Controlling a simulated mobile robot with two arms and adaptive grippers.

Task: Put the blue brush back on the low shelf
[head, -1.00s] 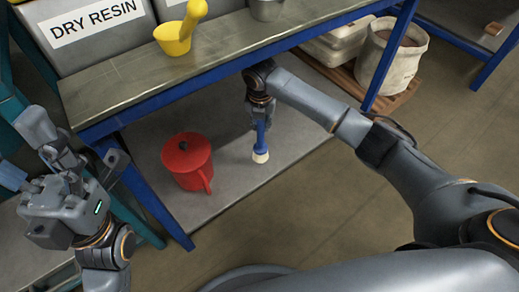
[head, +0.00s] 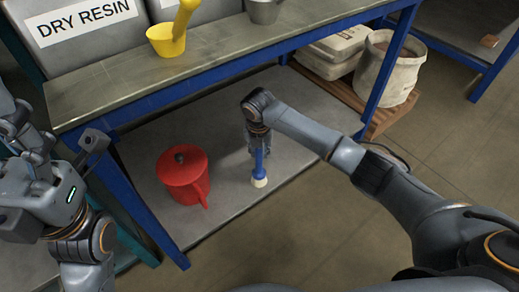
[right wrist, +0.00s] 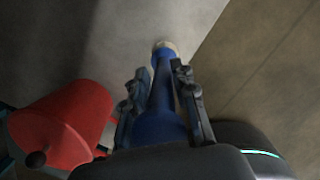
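The blue brush (head: 259,161) hangs upright, pale bristles down, below my right gripper (head: 258,143), over the low grey shelf (head: 310,112). In the right wrist view the brush's blue handle (right wrist: 158,115) lies between the two fingers of my right gripper (right wrist: 158,90), which are shut on it. The bristle end is close to the shelf surface; I cannot tell whether it touches. My left gripper (head: 62,145) is at the left edge, beside the bench, with its fingers apart and nothing seen between them.
A red lidded jug (head: 183,178) stands on the low shelf left of the brush; it also shows in the right wrist view (right wrist: 62,125). The blue-edged bench top (head: 120,88) overhangs the shelf. A blue leg (head: 150,215) stands front left. Bare shelf lies right of the brush.

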